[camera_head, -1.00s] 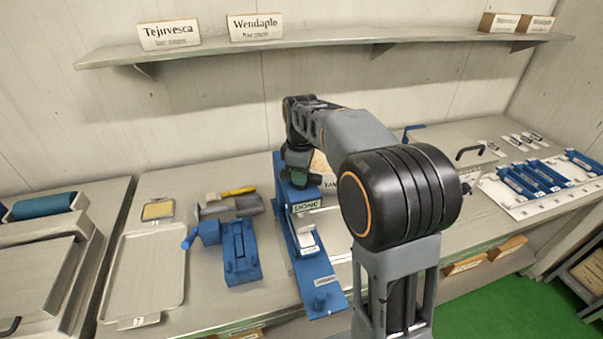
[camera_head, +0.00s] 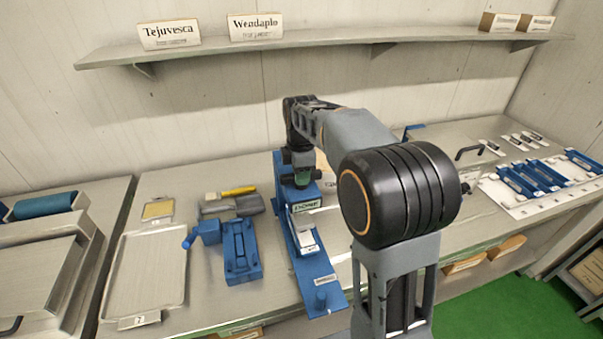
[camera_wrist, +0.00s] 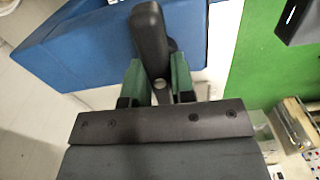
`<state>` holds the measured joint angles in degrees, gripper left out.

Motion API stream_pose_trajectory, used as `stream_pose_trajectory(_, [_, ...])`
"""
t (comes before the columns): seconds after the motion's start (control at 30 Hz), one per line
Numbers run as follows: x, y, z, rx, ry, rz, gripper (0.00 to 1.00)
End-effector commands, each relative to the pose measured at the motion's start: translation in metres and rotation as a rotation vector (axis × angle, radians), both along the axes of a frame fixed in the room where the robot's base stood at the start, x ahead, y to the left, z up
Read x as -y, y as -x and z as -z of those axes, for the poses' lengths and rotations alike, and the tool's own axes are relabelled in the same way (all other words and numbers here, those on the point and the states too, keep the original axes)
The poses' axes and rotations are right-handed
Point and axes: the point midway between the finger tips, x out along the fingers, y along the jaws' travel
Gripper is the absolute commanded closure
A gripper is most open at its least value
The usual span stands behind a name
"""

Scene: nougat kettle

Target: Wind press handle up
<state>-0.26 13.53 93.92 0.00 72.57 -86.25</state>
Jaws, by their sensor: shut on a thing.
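The blue press (camera_head: 318,268) stands on the bench near the middle, with a long base, a pale piece in it and a DONE label on its back part. In the wrist view a dark grey handle (camera_wrist: 150,32) runs between the two green fingers of my gripper (camera_wrist: 157,78). My gripper is shut on it, beside a blue body of the press (camera_wrist: 95,45). In the head view my gripper (camera_head: 302,178) is at the back top of the press. The handle is mostly hidden there by my arm.
A blue crank device (camera_head: 240,255) stands left of the press, with a brush, a yellow-handled tool (camera_head: 238,191) and a metal tray (camera_head: 147,270) beyond. A shelf (camera_head: 330,42) spans the wall above. Blue racks (camera_head: 525,180) lie at the right.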

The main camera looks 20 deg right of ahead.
Motion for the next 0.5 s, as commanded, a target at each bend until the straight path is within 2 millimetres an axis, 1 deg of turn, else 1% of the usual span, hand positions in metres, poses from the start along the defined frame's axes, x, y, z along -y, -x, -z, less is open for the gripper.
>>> stream_pose_trajectory(0.5, [0.0, -0.0004, -0.0009, 0.003, 0.0, -0.245, 1.0])
